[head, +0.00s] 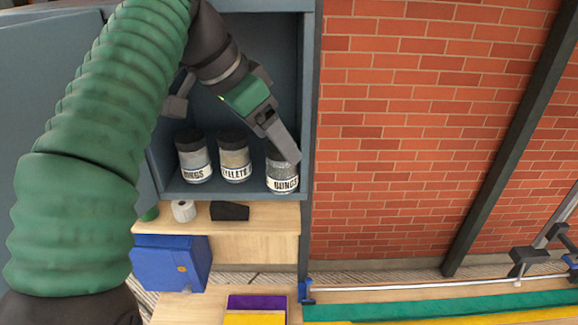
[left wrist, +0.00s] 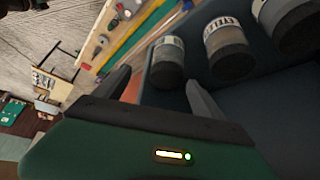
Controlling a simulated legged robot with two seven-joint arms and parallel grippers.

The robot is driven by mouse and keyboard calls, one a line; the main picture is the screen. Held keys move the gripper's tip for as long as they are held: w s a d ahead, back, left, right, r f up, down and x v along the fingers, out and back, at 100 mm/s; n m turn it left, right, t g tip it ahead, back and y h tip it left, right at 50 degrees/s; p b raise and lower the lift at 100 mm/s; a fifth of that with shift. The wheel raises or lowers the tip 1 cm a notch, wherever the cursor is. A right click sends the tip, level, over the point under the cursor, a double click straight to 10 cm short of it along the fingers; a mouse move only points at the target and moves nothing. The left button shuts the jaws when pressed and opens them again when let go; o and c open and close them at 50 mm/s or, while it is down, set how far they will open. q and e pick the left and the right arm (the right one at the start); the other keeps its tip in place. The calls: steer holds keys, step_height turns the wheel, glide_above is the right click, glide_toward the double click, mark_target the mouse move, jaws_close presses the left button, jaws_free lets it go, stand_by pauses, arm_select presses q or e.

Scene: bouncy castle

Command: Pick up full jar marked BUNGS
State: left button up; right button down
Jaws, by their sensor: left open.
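Three dark-lidded jars stand in a row on the grey cabinet's shelf (head: 222,188). The right jar (head: 283,177) is labelled BUNGS and shows dark speckled grey contents up near its lid. The middle jar (head: 235,158) reads as EYELETS. The left jar (head: 194,158) has a label ending in NGS and looks paler above it. My left gripper (head: 287,152) is open, pointing down at the right jar and partly covering its lid. In the left wrist view, the right jar (left wrist: 168,64) shows between the open fingers, with no clear contact. My right gripper is not in view.
The cabinet's right wall (head: 307,120) is close beside the right jar, and the middle jar is close on its other side. Below are a wooden ledge (head: 270,218), a white roll (head: 183,211) and a blue box (head: 170,262). A brick wall (head: 410,130) fills the right.

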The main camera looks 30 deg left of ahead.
mark_target(271, 146)
arm_select(q)
steer(key=w+f, duration=0.2)
steer(key=f, duration=0.1)
steer(key=shift+w+a+f, duration=0.1)
steer(key=shift+w+f, duration=0.15)
steer(key=shift+f, duration=0.05)
steer(key=shift+a+f, duration=0.1)
steer(key=shift+a, duration=0.4)
steer(key=shift+s+a, duration=0.2)
steer(key=shift+s, duration=0.15)
steer(key=c, duration=0.4)
steer(key=shift+s+d, duration=0.1)
steer(key=shift+d, duration=0.05)
steer(key=shift+c, duration=1)
steer(key=shift+d, duration=0.5)
steer(key=c, duration=0.7)
steer(key=shift+a+r, duration=0.1)
steer(key=shift+r, duration=0.1)
steer(key=c, duration=0.4)
steer(key=shift+w+a, duration=0.15)
steer(key=shift+w, duration=0.05)
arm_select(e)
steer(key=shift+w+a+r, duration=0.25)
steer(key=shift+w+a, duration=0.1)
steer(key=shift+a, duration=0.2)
